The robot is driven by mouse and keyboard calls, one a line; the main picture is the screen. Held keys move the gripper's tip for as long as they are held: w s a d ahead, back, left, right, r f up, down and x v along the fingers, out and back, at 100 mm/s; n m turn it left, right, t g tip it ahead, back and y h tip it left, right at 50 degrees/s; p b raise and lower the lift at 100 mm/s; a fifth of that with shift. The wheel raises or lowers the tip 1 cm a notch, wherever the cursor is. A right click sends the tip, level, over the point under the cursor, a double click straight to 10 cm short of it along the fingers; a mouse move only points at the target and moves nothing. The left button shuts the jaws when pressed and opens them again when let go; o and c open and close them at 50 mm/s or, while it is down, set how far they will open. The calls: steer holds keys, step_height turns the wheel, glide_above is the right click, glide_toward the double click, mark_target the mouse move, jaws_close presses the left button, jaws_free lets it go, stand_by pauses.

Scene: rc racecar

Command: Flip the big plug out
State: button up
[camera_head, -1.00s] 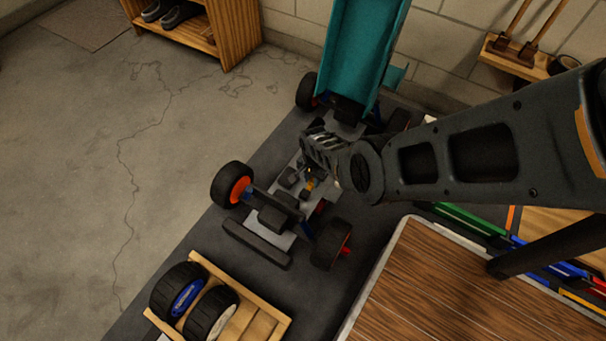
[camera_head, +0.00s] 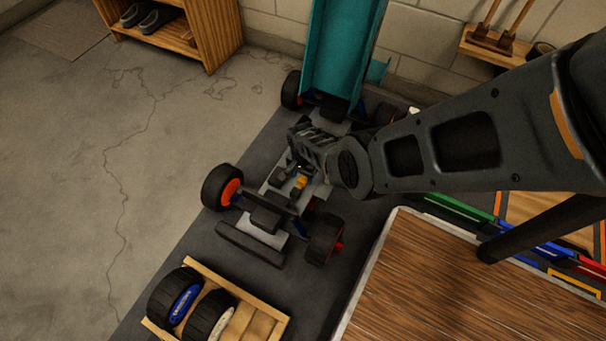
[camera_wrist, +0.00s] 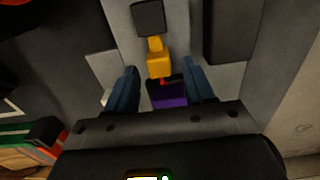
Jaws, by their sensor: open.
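The RC car chassis (camera_head: 262,219) stands on a dark mat. On its grey plate is a yellow plug (camera_head: 301,182), which also shows in the wrist view (camera_wrist: 159,64) with a thin yellow part running to a dark block. A purple block (camera_wrist: 168,94) with a bit of red lies just below the yellow plug in the wrist view. I cannot tell for sure which piece is the big plug. My gripper (camera_wrist: 160,72) is open, its two blue fingers on either side of the yellow and purple pieces, with gaps visible.
A teal car body or ramp (camera_head: 338,50) stands upright behind the chassis. A wooden crate with two spare wheels (camera_head: 174,295) lies in front. A wooden-topped table (camera_head: 440,285) stands at the right. The concrete floor at left is clear.

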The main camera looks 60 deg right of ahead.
mark_target(303, 178)
step_height(303, 178, up, 7)
steer(key=p, duration=0.4)
steer(key=shift+p, duration=0.4)
